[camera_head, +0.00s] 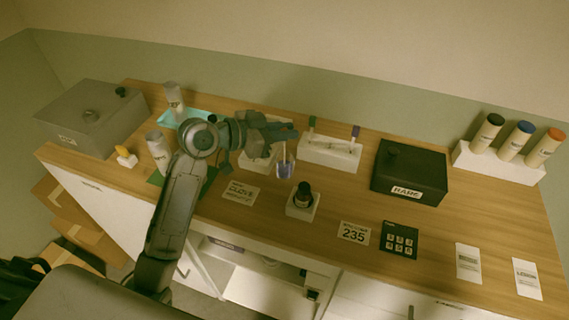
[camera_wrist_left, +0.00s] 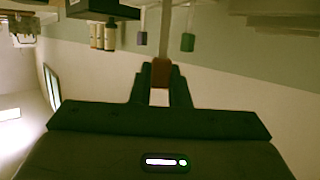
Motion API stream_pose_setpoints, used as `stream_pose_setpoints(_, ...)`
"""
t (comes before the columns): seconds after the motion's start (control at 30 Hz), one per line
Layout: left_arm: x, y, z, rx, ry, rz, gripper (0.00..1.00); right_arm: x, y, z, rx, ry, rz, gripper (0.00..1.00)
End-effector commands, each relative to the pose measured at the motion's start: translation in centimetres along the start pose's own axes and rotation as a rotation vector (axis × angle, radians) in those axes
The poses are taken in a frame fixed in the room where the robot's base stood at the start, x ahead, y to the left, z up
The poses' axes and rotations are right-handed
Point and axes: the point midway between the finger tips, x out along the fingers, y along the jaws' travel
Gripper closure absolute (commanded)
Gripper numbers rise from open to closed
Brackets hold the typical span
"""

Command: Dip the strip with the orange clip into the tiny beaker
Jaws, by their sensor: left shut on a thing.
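My left gripper (camera_head: 290,133) is shut on the orange clip (camera_wrist_left: 161,74) of a pale strip (camera_wrist_left: 165,30). In the head view the strip hangs below the fingers, and its lower part overlaps the tiny glass beaker (camera_head: 284,169). The strip looks to be at or inside the beaker's mouth; how deep its tip is I cannot tell. The beaker looks upright, with a purplish tint. My right gripper is not in view.
A white rack (camera_head: 318,158) holding strips with green (camera_head: 312,121) and purple (camera_head: 355,131) clips stands right of the beaker. A dark bottle (camera_head: 303,192) sits on a pale block in front. A black box (camera_head: 409,173) stands further right. The front right holds flat cards.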

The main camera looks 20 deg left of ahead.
Motion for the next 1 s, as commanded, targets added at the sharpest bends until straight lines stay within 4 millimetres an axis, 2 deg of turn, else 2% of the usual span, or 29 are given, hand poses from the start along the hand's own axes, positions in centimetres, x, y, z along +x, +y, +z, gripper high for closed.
stream_pose_setpoints(0.13, 0.1, 0.0, 0.4, 0.0, 0.0, 0.0, 1.0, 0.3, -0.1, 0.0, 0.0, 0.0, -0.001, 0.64)
stream_pose_setpoints(0.33, 0.0, 0.0, -0.1, 0.0, 0.001, 0.0, 1.0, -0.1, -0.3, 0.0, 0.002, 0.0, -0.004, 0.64)
stream_pose_setpoints(1.0, -1.4, 0.0, -4.6, 0.001, 0.001, 0.0, 1.0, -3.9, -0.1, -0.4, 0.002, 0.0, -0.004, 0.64)
